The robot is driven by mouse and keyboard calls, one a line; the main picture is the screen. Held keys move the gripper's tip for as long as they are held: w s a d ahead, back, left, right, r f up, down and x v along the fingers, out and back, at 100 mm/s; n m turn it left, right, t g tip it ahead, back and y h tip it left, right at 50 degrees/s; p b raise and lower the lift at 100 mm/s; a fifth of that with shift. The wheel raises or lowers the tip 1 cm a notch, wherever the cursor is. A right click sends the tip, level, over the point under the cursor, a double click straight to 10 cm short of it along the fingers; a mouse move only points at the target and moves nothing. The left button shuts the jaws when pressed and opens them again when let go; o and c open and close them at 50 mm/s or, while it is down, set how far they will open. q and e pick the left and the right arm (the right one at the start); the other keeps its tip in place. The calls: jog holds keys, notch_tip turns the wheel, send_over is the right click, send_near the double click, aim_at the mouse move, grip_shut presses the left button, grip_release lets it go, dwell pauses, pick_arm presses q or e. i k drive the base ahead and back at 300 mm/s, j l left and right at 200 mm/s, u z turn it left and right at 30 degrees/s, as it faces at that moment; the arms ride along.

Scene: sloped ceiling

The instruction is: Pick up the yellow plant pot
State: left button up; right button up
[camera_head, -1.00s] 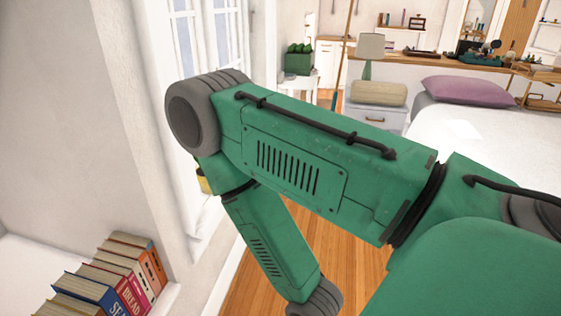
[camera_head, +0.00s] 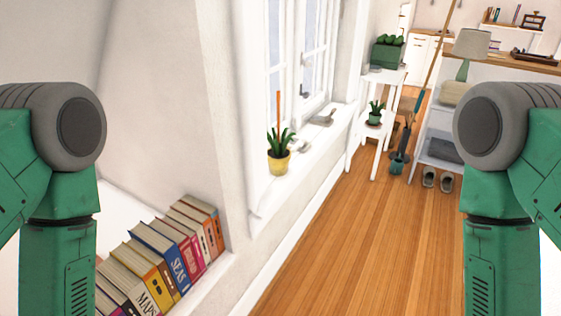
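The yellow plant pot (camera_head: 279,163) stands upright on the white window sill, near its close end. A green spiky plant grows in it, and a thin orange stick rises behind or out of it. My two green arms show at the left and right edges of the view, with their lower links hanging down out of the picture. Neither gripper is in view, and nothing of mine touches the pot.
A row of books (camera_head: 171,252) stands on a ledge at lower left. Small grey items (camera_head: 322,117) lie farther along the window sill (camera_head: 318,150). A white plant stand (camera_head: 384,92) holds green pots. The wooden floor (camera_head: 365,235) ahead is clear; shoes (camera_head: 437,179) stand farther back.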

aim_at(279, 156)
jog(key=i+l+u, duration=0.1)
jog(key=u, duration=0.35)
jog(key=i+l+u, duration=0.1)
jog(key=l+u, duration=0.15)
jog(key=u, duration=0.2)
jog(key=l+u, duration=0.2)
jog(key=u, duration=0.25)
jog(key=i, duration=0.05)
